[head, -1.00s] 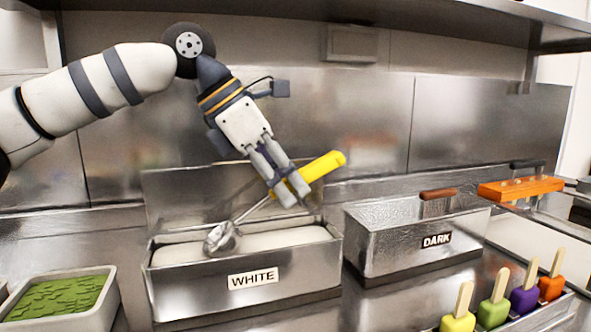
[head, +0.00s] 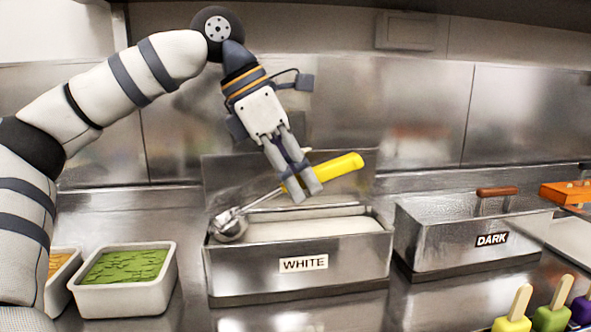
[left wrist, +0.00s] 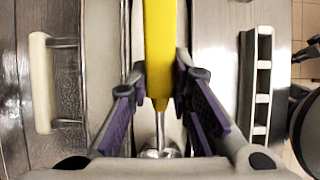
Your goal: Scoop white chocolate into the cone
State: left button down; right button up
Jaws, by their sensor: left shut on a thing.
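My left gripper (head: 307,190) is shut on the yellow handle of a scoop (head: 338,174). It holds the scoop over the steel bin labelled WHITE (head: 225,272), which is full of pale white stuff (head: 320,227). The scoop's metal bowl (head: 229,225) hangs low at the bin's left end; I cannot tell whether it touches the white stuff or carries any. In the left wrist view the yellow handle (left wrist: 160,45) runs between the fingers, with the metal bowl beyond them. No cone shows. My right gripper is not in view.
A closed-looking steel bin labelled DARK (head: 430,245) with a brown handle stands to the right. A white tub with green contents (head: 80,300) stands to the left. Colored pops on sticks (head: 513,322) stand at the front right. A steel wall is behind.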

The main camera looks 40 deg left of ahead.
aim_at(339, 160)
pick_arm(q)
jog(key=shift+w+d+r, duration=0.1)
jog(key=shift+d+r, duration=0.1)
jog(key=shift+r, duration=0.9)
jog(key=shift+w+d+r+p, duration=0.2)
jog(key=shift+w+r+p, duration=0.05)
jog(key=shift+r, duration=0.25)
jog(key=shift+w+d+r+p, duration=0.15)
jog(key=shift+w+r+p, duration=0.1)
jog(key=shift+r, duration=0.2)
jog(key=shift+w+d, duration=0.2)
jog(key=shift+w, duration=0.05)
jog(key=w+d+g+y, duration=0.1)
jog(key=w+g+y, duration=0.1)
jog(key=shift+w+d+f+g, duration=0.2)
jog(key=shift+w+d+g, duration=0.1)
jog(key=shift+d, duration=0.1)
jog(key=shift+w+d+r+g+y+b, duration=0.1)
jog(key=shift+w+d+g+y+b, duration=0.1)
jog(key=shift+g+y+b, duration=0.1)
jog(key=shift+s, duration=0.1)
